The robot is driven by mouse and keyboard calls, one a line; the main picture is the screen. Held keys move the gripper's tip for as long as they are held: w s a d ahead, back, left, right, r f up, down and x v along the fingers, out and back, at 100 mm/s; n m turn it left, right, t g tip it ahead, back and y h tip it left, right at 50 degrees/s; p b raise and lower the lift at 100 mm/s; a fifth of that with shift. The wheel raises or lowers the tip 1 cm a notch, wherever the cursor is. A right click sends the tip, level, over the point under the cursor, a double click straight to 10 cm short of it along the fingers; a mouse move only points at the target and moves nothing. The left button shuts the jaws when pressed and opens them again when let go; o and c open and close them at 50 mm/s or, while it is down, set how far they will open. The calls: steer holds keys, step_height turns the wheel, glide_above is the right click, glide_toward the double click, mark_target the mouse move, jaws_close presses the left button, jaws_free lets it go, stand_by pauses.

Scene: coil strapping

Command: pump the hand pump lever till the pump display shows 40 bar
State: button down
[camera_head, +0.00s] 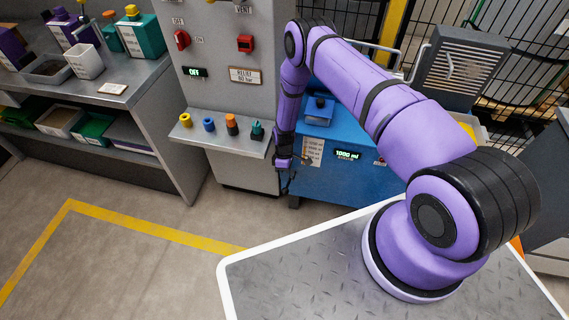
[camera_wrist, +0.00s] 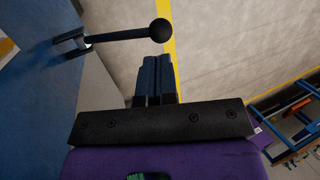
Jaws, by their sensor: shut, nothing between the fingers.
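In the wrist view, a dark lever rod (camera_wrist: 118,37) with a black ball knob (camera_wrist: 161,29) sticks out from a bracket on a blue wall (camera_wrist: 50,80). I take it for the hand pump lever. My gripper (camera_wrist: 155,62) is shut and empty, its fingertips just below the knob in that picture; I cannot tell whether they touch it. In the head view my gripper (camera_head: 285,186) hangs low in front of the blue cabinet (camera_head: 335,185). A display (camera_head: 347,154) on that cabinet reads 1000 ml. I see no bar reading on a display.
The grey panel (camera_head: 225,30) has a red knob, an OFF display (camera_head: 194,72) and a plate reading RELIEF 80 bar (camera_head: 245,76). Its ledge (camera_head: 222,140) holds several coloured plugs. Shelving stands at the left. The floor in front is clear, with yellow lines.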

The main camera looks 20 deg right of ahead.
glide_above(288, 185)
steer(key=s+a, duration=0.2)
steer(key=shift+f, duration=2.1)
